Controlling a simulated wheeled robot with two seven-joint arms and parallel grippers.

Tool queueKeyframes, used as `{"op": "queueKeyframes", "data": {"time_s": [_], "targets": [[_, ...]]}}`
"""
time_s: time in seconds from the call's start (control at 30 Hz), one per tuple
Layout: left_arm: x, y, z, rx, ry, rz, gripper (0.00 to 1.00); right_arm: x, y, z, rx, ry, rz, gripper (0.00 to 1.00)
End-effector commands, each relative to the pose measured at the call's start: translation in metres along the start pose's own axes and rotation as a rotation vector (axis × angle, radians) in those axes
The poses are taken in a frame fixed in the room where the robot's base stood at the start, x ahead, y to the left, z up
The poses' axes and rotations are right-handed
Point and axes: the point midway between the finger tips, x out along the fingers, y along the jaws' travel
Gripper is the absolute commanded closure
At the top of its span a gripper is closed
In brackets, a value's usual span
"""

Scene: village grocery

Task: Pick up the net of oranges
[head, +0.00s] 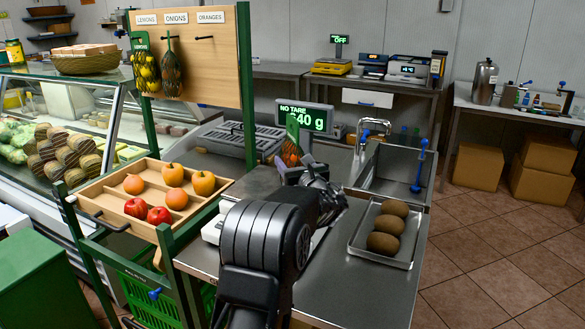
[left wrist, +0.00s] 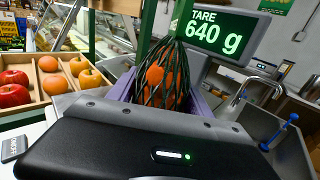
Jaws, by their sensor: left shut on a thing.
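The net of oranges (head: 291,152) is a dark mesh bag with orange fruit and a green tag at its top. It hangs upright in my left gripper (head: 300,170), in front of the scale display. In the left wrist view the net (left wrist: 166,84) sits between the gripper's two purple-grey fingers, which are shut on it. My forearm and wrist hide what is under the net in the head view. My right gripper is in neither view.
The scale display (left wrist: 222,36) reads 640 g. A wooden board (head: 200,52) holds lemon and onion nets; its oranges hook is empty. A wooden fruit tray (head: 110,196) is at left; a metal tray (head: 366,250) of brown fruit and a sink (head: 385,178) are at right.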

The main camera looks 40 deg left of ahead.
Motion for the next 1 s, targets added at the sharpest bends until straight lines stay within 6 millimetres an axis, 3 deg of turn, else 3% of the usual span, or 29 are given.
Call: {"op": "queueKeyframes", "data": {"time_s": [0.57,0.77,1.0], "targets": [[0.0,0.0,0.009,-0.004,-0.006,0.001,1.0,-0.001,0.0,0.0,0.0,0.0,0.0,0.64],[0.0,0.0,0.035,-0.006,-0.007,0.0,1.0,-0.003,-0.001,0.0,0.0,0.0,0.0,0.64],[0.0,0.0,0.08,-0.006,-0.006,0.0,1.0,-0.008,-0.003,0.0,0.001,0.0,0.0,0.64]]}}
